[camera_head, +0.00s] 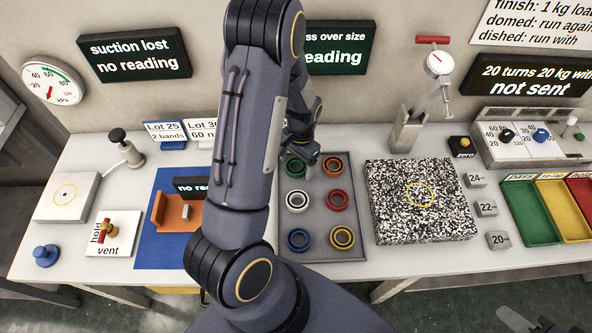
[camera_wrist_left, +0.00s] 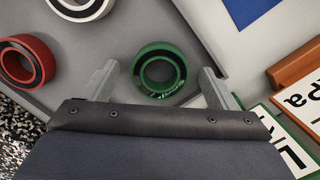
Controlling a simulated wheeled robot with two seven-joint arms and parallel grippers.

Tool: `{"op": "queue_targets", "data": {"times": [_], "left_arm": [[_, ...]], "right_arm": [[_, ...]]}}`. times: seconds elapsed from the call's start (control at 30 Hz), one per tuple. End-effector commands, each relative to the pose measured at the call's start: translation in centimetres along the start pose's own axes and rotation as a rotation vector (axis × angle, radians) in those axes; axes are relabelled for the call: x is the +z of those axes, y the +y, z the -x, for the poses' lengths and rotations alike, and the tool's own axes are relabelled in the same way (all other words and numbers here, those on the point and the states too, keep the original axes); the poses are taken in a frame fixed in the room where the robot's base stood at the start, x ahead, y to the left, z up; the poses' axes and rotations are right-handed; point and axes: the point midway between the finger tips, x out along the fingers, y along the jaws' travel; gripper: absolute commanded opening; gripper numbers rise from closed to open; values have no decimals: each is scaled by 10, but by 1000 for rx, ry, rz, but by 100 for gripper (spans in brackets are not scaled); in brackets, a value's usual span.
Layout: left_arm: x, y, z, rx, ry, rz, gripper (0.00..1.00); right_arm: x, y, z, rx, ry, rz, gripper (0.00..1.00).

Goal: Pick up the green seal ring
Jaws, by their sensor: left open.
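The green seal ring (camera_wrist_left: 141,76) lies flat on a grey tray, near its edge, in the left wrist view. In the head view the green seal ring (camera_head: 294,173) is at the tray's back left, partly covered by my gripper. My left gripper (camera_head: 302,157) is over it; in the wrist view my left gripper (camera_wrist_left: 160,84) is open, with one finger on each side of the ring and nothing held. Whether the fingers touch the tray cannot be told. A dark part at the head view's bottom right corner seems to be my right gripper (camera_head: 522,322), mostly cut off.
The grey tray (camera_head: 317,201) also holds orange, red, white, blue and yellow rings. A speckled block (camera_head: 418,210) stands right of it. An orange holder (camera_head: 170,212) on a blue mat (camera_head: 153,244) is to the left. My left arm hides the area between.

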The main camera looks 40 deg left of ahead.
Motion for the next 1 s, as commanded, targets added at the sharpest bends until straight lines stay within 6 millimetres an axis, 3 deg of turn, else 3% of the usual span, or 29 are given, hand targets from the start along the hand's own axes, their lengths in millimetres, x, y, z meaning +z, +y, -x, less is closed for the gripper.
{"op": "queue_targets", "data": {"times": [0.13,0.5,0.77,1.0], "left_arm": [[0,0,2,0,0,0,81],[0,0,2,0,0,0,33],[0,0,3,0,1,0,32],[2,0,25,-1,2,0,31]], "right_arm": [[-1,-1,1,0,0,0,36],[-1,-1,1,0,1,0,36],[-1,-1,2,0,1,0,36],[-8,-7,15,0,0,0,36]]}}
